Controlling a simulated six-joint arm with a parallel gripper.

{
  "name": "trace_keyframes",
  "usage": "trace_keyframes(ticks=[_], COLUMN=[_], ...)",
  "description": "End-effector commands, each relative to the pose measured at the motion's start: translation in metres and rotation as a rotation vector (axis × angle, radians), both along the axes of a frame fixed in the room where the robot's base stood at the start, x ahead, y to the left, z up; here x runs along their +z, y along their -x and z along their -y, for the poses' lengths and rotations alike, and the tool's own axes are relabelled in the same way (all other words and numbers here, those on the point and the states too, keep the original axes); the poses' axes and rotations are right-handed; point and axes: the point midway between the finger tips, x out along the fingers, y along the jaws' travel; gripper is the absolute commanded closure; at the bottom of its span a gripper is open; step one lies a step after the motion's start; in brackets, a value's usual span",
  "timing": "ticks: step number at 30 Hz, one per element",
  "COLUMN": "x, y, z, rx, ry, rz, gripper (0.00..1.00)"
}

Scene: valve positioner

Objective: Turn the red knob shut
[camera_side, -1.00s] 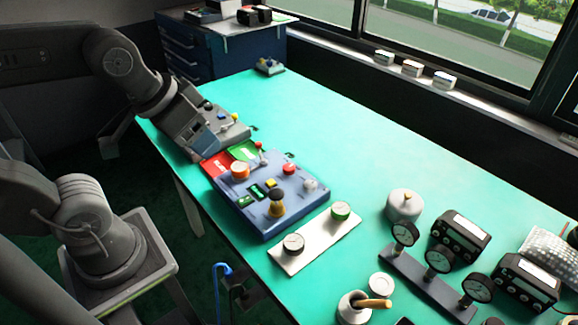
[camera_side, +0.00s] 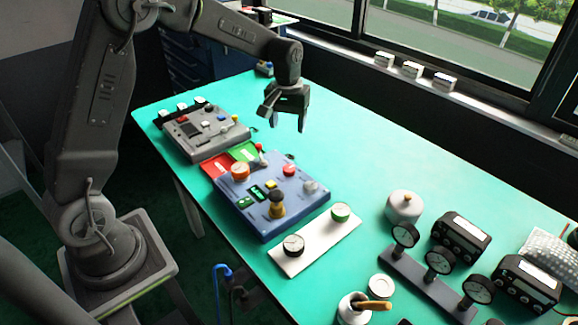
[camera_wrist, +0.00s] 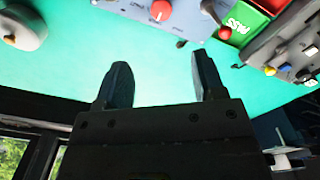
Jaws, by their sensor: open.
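The red knob (camera_side: 289,169) sits on the far right part of the blue control box (camera_side: 262,222). It also shows at the top edge of the wrist view (camera_wrist: 161,10), with a white mark beside it. My gripper (camera_side: 286,118) hangs above the table, fingers pointing down, just beyond the box in the side view. In the wrist view its two fingers (camera_wrist: 158,68) are spread with nothing between them, apart from the knob. The knob's exact turn angle is too small to tell.
The box also carries an orange knob (camera_side: 240,171), a yellow-black knob (camera_side: 277,204) and a red-tipped lever (camera_side: 260,148). A grey panel (camera_side: 205,140) lies left. A white plate with gauges (camera_side: 315,243) lies in front. Table beyond the box is clear.

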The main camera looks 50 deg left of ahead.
Motion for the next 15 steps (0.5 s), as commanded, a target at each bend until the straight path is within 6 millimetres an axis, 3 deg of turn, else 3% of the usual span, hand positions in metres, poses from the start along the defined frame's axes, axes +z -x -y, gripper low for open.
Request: trace_keyframes(ticks=[8, 15], x=[-0.025, -0.069], y=[-0.008, -0.007], z=[-0.005, -0.005], rx=[0.025, 0.024], ry=[0.005, 0.005], rz=[-0.023, -0.026], gripper=[0.37, 0.37])
